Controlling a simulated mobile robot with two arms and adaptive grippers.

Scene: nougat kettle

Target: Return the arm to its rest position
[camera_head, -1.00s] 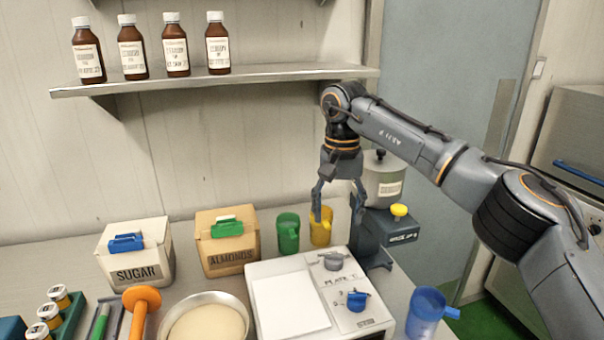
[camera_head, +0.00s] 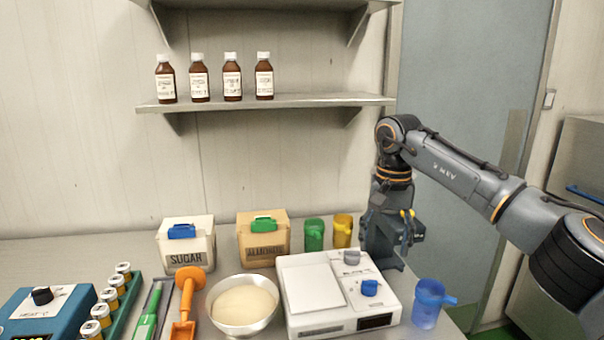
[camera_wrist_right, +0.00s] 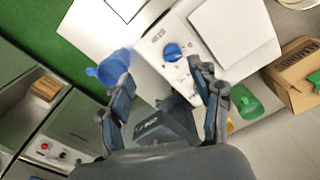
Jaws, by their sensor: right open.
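My right arm reaches in from the right in the head view, its wrist pointing down. My right gripper (camera_head: 392,212) is in front of the dark blue-grey machine (camera_head: 385,252), and its fingers blend with it. In the right wrist view my right gripper (camera_wrist_right: 161,76) is open, with nothing between its fingers. The machine (camera_wrist_right: 165,127) shows beyond them, along with part of the white scale (camera_wrist_right: 178,75). The blue mug (camera_wrist_right: 110,70) is beside the left fingertip. My left gripper is not in view.
Yellow (camera_head: 342,231) and green (camera_head: 314,234) mugs stand left of the machine. The white scale (camera_head: 318,322), blue mug (camera_head: 427,304) and bowl (camera_head: 242,322) are in front. Almonds (camera_head: 262,240) and sugar (camera_head: 187,245) boxes stand behind. A shelf (camera_head: 300,101) holds several bottles.

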